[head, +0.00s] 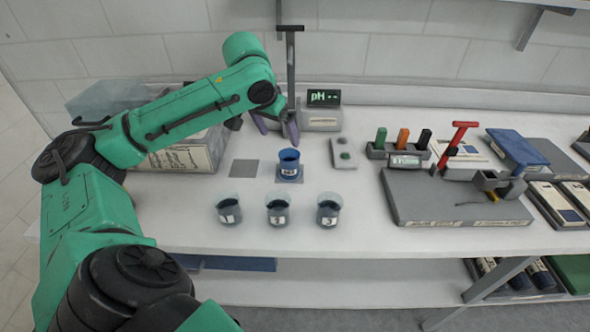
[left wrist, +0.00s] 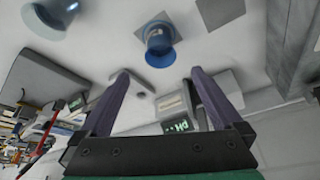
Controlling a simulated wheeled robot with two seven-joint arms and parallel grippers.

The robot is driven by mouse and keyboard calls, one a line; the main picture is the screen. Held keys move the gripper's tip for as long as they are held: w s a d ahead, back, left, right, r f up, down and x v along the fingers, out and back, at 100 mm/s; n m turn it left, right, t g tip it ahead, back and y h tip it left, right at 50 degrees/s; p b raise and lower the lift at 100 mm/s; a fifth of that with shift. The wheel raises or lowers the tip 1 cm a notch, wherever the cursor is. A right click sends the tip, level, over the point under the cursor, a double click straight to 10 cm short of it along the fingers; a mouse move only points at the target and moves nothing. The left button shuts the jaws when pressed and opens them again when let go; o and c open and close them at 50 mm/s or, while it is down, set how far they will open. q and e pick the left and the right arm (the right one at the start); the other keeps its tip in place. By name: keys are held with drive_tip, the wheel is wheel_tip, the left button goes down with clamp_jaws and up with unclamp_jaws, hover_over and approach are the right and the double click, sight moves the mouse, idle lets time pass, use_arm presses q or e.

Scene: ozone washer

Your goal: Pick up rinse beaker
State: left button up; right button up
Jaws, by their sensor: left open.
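A blue beaker (head: 289,164) with a white label stands upright on a small grey square in the middle of the bench. I take it to be the rinse beaker, though its label is too small to read. It also shows in the left wrist view (left wrist: 159,46), just beyond the fingertips. My left gripper (head: 278,132) has purple fingers, behind and above the beaker in the head view. In the left wrist view the gripper (left wrist: 162,80) is open, with nothing between its fingers. My right gripper is out of view.
Clear beakers numbered 1 (head: 229,211), 2 (head: 278,211) and 3 (head: 328,213) stand in front. A pH meter (head: 323,110) is behind, beside a dark vertical stand (head: 291,65). A grey platform (head: 430,203) lies right. An empty grey square (head: 244,168) is left of the beaker.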

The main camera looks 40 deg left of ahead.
sight(289, 164)
use_arm(q)
drive_tip(key=p+x, duration=0.1)
drive_tip(key=x, duration=0.5)
drive_tip(key=p+x, duration=0.1)
drive_tip(key=x, duration=0.6)
drive_tip(key=shift+s+f, duration=0.2)
drive_tip(key=shift+w+f, duration=0.2)
drive_tip(key=shift+f, duration=0.2)
drive_tip(key=shift+r, duration=0.1)
clamp_jaws()
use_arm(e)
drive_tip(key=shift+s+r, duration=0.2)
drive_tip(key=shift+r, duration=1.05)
